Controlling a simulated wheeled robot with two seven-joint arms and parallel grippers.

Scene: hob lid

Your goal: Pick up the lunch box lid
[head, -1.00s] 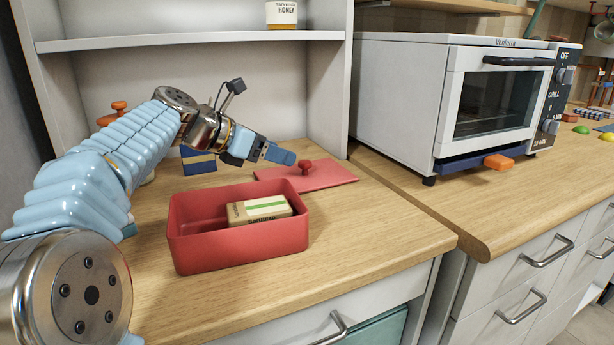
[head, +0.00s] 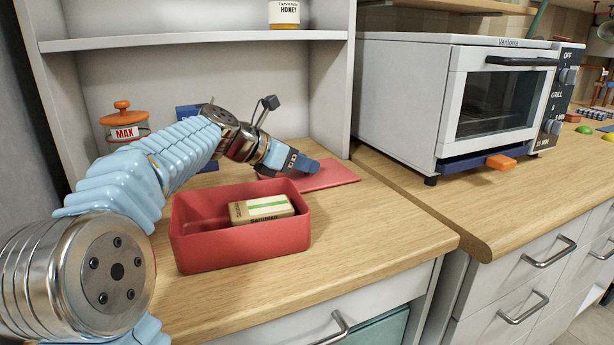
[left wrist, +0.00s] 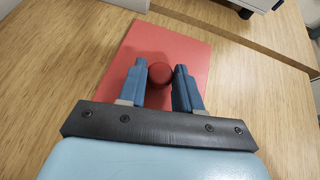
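The red lunch box lid (head: 330,175) lies flat on the wooden counter behind the lunch box. Its round knob (left wrist: 160,73) shows in the left wrist view between the two blue fingers; in the head view my gripper hides it. My left gripper (head: 305,165) is over the lid, and in the left wrist view its fingers (left wrist: 160,85) stand apart with gaps on both sides of the knob. The open red lunch box (head: 240,240) stands in front, with a beige, green-striped packet (head: 262,209) inside. My right gripper is not in view.
A white toaster oven (head: 400,100) stands to the right on the neighbouring counter. A shelf (head: 190,40) with a honey jar (head: 284,14) is above. A jar with an orange lid (head: 122,120) stands at the back left. The counter right of the lunch box is clear.

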